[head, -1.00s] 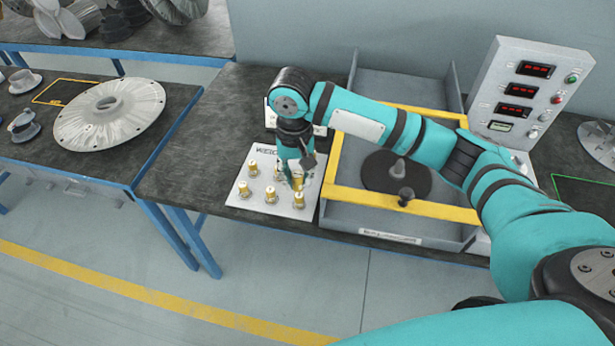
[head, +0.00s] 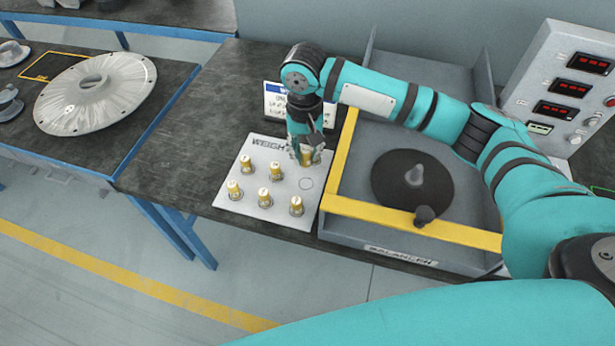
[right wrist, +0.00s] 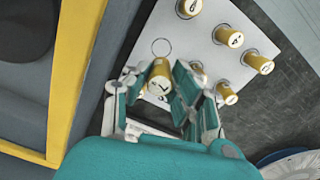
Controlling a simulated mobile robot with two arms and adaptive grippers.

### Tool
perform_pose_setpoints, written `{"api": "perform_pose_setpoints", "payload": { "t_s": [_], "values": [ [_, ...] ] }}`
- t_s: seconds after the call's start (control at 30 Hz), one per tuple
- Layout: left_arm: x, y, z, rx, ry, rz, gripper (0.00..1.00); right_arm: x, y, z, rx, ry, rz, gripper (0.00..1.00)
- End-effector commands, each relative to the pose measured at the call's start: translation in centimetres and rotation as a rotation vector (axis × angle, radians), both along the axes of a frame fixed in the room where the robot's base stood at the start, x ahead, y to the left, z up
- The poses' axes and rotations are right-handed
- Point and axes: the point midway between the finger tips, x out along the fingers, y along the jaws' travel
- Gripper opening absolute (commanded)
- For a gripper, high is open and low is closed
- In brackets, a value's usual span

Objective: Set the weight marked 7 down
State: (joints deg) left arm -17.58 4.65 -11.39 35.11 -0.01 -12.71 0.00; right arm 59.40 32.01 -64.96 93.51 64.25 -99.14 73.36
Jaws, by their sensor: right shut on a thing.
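My right gripper (head: 303,156) is shut on a brass-coloured weight (head: 309,157) at the back right of the white weights board (head: 232,204). In the right wrist view the weight (right wrist: 160,76) stands between the fingers (right wrist: 160,92), its pale top with a dark mark like a 7. An empty printed circle (head: 306,183) lies just in front of the weight in the head view. The circle (right wrist: 161,47) also shows bare in the right wrist view. I cannot tell whether the weight's base touches the board. My left gripper is out of view.
Several other brass weights (head: 265,197) stand upright on the board. A grey balancer tray with a yellow frame (head: 341,170) is close on the right, holding a dark disc (head: 394,192). A pale flanged part (head: 95,103) lies on the left bench.

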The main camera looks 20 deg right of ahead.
Motion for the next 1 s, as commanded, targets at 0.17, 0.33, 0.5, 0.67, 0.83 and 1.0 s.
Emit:
{"api": "perform_pose_setpoints", "payload": {
  "t_s": [0.17, 0.33, 0.5, 0.67, 0.83, 1.0],
  "values": [
    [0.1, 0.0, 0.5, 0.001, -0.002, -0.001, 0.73, -0.1, 0.0, -3.3, -0.001, 0.003, 0.000, 0.14],
    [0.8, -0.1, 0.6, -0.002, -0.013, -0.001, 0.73, -0.1, 0.0, -4.7, 0.000, 0.002, 0.000, 0.14],
    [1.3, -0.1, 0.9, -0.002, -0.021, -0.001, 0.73, -0.1, 0.0, -6.7, -0.002, 0.002, 0.001, 0.13],
    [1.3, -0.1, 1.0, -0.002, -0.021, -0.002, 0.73, -0.1, 0.0, -8.3, -0.001, 0.000, 0.002, 0.13],
    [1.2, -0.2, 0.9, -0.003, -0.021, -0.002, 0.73, -0.1, 0.0, -8.3, -0.001, 0.000, 0.002, 0.13],
    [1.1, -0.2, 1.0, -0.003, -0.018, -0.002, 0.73, -0.1, 0.0, -8.5, 0.000, 0.000, 0.001, 0.27]
  ]
}}
